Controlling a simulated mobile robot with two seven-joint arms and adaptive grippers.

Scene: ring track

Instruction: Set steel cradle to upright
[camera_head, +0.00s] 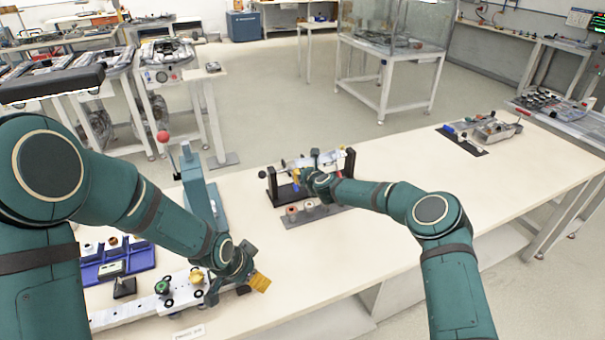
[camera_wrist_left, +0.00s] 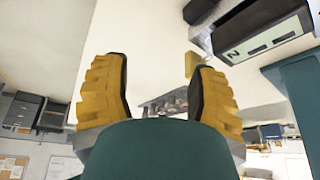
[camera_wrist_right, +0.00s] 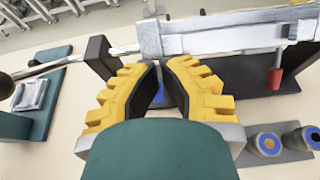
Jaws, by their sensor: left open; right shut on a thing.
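The steel cradle (camera_head: 328,161) is a silver block on a shaft between two black posts in the head view. In the right wrist view the cradle (camera_wrist_right: 220,38) crosses the top. My right gripper (camera_head: 303,180) is at the cradle's near side. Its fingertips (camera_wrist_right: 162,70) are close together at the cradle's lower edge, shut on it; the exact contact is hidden. The cradle's angle is hard to judge. My left gripper (camera_head: 261,283) is open and empty above the near part of the table, away from the cradle. Its spread fingers show in the left wrist view (camera_wrist_left: 158,88).
Rings or rollers (camera_head: 300,210) stand on a grey plate before the cradle. A red tag (camera_wrist_right: 274,78) hangs beside it. A teal press (camera_head: 199,190), blue tray (camera_head: 118,262) and white rail (camera_head: 130,312) are left. A dark mat (camera_head: 463,142) with tools is right. Between, the table (camera_head: 440,195) is clear.

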